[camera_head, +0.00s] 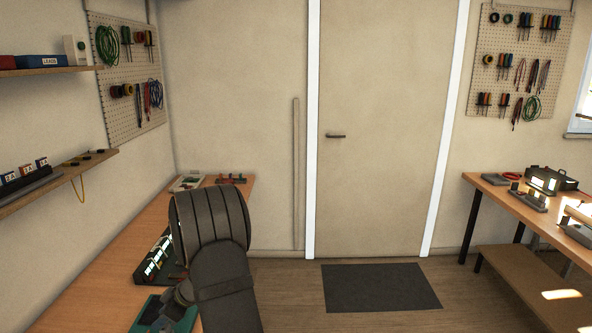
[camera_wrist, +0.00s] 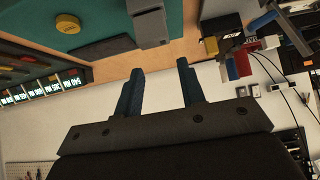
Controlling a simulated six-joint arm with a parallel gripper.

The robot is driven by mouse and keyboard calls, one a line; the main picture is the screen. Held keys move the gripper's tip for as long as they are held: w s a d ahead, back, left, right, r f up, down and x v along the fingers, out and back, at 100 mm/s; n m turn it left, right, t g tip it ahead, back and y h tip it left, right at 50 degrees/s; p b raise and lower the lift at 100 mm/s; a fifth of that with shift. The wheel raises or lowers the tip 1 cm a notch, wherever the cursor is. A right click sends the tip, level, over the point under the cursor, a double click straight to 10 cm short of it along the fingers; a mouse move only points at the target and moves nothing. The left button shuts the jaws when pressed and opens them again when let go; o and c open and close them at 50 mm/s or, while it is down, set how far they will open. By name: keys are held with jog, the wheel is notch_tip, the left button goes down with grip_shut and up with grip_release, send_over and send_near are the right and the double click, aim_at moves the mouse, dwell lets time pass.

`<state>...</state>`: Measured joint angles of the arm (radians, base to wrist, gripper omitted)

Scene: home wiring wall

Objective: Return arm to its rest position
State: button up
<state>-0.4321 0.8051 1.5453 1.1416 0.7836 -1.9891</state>
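My gripper (camera_wrist: 158,78) shows in the wrist view with two dark blue fingers spread apart. The gap between them is empty. In the head view my thick grey arm reaches over the left workbench (camera_head: 112,282). It covers part of the bench, and the fingers cannot be made out clearly there. A green mat (camera_head: 146,312) lies on the bench near the arm's lower end. The wrist view shows a green surface (camera_wrist: 105,12) with a round yellow piece (camera_wrist: 67,23) and a grey block (camera_wrist: 149,27) beyond the fingers.
A dark rack with lit labels (camera_head: 157,256) stands on the bench beside my arm. Shelves (camera_head: 62,180) and a pegboard (camera_head: 128,75) line the left wall. A door (camera_head: 385,110), floor mat (camera_head: 380,288) and right bench (camera_head: 480,182) stand clear of the arm.

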jog(key=v, duration=0.9)
send_near(148, 332)
jog(key=x, duration=0.9)
jog(key=shift+a+r, duration=0.1)
jog(key=shift+a, duration=0.2)
jog(key=shift+a+r+h, duration=0.1)
jog(key=shift+r+h, duration=0.2)
jog(key=shift+h, duration=0.1)
jog(key=shift+w+a+r+h, duration=0.15)
jog(key=shift+a+h, duration=0.45)
jog(key=shift+h, duration=0.6)
jog(key=shift+a+h, duration=0.6)
jog(key=shift+h, duration=0.6)
jog(key=a+h, duration=0.1)
jog(key=h, duration=0.2)
jog(key=shift+a, duration=0.35)
jog(key=shift+d+r, duration=0.1)
jog(key=shift+r, duration=1.7)
